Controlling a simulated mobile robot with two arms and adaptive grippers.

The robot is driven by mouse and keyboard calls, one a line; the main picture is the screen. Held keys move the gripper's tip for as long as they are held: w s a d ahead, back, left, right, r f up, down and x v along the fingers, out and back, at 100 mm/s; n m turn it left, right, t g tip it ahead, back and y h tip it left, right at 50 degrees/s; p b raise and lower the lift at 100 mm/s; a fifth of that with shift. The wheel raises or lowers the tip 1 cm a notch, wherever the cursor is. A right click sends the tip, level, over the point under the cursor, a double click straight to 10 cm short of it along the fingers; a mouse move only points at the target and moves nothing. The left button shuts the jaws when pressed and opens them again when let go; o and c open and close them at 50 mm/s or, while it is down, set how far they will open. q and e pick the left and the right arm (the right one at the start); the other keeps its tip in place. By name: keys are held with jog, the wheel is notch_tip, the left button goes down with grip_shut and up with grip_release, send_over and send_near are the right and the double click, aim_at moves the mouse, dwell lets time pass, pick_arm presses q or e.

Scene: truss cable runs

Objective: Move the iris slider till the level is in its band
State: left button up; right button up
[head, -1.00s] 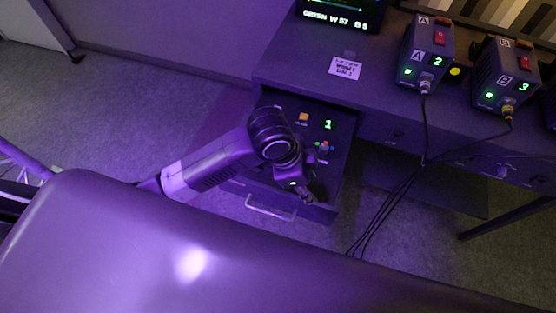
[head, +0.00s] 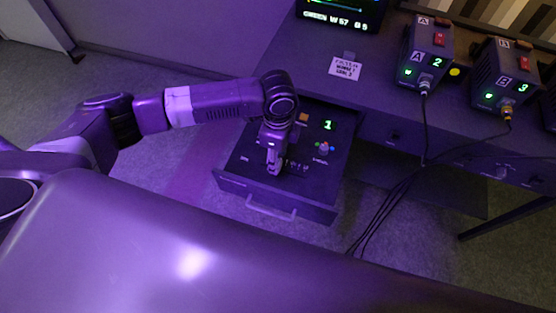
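In the head view, my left arm comes in from the left over an open drawer panel (head: 329,171) below the desk. My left gripper (head: 273,170) points down at the panel's middle, over small white markings; its fingers look close together, but I cannot tell whether they are shut or hold anything. The iris slider cannot be made out and may be hidden by the gripper. My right gripper is out of view.
The panel carries an orange button (head: 303,117), a lit green "1" (head: 328,125) and a knob with coloured dots (head: 322,148). A drawer handle (head: 271,208) is in front. Boxes A (head: 424,52) and B (head: 503,75) stand on the desk with hanging cables (head: 424,130). A paper label (head: 346,67) lies nearby.

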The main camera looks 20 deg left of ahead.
pick_arm(q)
jog(key=shift+f, duration=1.45)
grip_shut()
